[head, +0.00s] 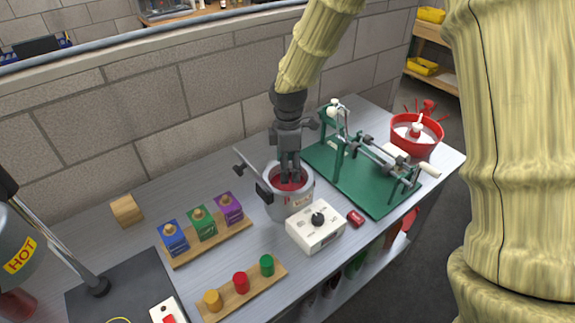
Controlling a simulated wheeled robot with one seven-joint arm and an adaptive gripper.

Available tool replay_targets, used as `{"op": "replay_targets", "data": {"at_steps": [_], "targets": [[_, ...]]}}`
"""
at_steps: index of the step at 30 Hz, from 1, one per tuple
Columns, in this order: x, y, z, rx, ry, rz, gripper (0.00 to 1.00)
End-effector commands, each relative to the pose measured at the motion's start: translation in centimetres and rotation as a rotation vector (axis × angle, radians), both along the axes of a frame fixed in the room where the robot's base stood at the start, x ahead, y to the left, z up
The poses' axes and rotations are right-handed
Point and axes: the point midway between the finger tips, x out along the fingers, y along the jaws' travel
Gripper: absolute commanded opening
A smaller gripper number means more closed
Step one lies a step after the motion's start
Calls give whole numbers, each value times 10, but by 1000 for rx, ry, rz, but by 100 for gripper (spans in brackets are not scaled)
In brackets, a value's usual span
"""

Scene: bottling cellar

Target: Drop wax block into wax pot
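The wax pot (289,206) is a grey metal pot with its lid raised at the left and red wax (294,185) showing inside. My gripper (290,178) points straight down over the pot's mouth, with its fingertips at or just inside the rim. The fingers are close together; I cannot tell whether they are open or shut, and no block shows clearly between them. A small red block (356,218), which may be a wax block, lies on the bench to the right of the pot.
A white control box (316,227) with a black knob stands in front of the pot. A green-based machine (371,183) and a red bowl (430,145) are to the right. A rack of coloured boxes (208,245) and a stopper board (247,289) are to the left.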

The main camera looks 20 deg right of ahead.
Motion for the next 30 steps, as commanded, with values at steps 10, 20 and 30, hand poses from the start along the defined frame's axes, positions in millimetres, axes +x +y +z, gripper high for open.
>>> {"op": "replay_targets", "data": {"at_steps": [10, 20, 30], "targets": [[1, 0, 28, 0, -3, 0, 69], [2, 0, 88, 2, -2, 0, 69], [2, -1, 118, 1, 1, 0, 69]]}}
